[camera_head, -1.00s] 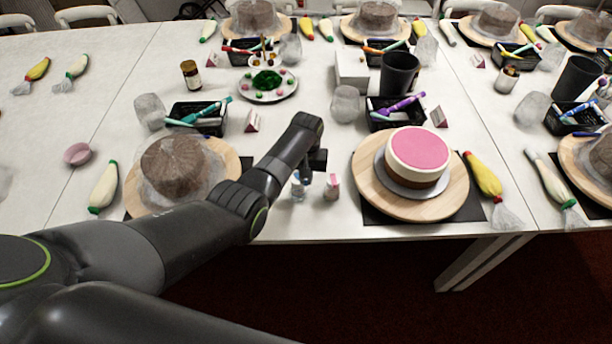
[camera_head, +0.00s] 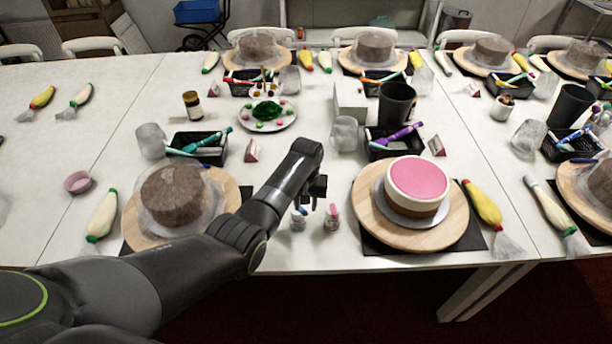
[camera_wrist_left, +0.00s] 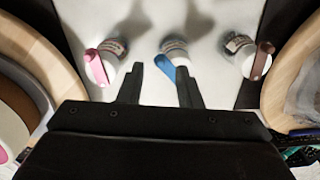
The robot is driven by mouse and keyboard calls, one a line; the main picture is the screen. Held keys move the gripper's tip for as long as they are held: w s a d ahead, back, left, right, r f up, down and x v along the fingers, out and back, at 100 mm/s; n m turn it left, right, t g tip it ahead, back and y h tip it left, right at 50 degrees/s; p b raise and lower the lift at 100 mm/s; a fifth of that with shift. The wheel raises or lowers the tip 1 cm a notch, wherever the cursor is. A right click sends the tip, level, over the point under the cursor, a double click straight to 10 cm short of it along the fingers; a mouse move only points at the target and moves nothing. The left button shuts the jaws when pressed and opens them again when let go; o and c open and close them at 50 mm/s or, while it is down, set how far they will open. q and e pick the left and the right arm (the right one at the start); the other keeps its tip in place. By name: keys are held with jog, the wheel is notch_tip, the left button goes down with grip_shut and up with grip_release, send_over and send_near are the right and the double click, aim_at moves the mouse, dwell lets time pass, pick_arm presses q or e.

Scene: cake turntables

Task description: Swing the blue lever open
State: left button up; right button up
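The blue lever (camera_wrist_left: 167,67) sits on top of a small clear bottle, in the middle of three bottles in the left wrist view. It also shows in the head view (camera_head: 300,211), near the table's front edge. My left gripper (camera_wrist_left: 158,78) is open, and it shows in the head view too (camera_head: 315,196), above the bottles. The blue lever lies between its fingertips in the picture, closer to the right finger; I cannot tell whether they touch. My right gripper is not in view.
A bottle with a pink lever (camera_wrist_left: 97,68) stands to the left and one with a brown lever (camera_wrist_left: 262,60) to the right. A pink-topped cake (camera_head: 417,181) on a wooden turntable (camera_head: 385,231) and a wrapped brown cake (camera_head: 176,195) flank the bottles.

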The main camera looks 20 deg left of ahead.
aim_at(306, 211)
pick_arm(q)
notch_tip(306, 211, up, 16)
jog(key=shift+f, duration=0.2)
dwell(0.4)
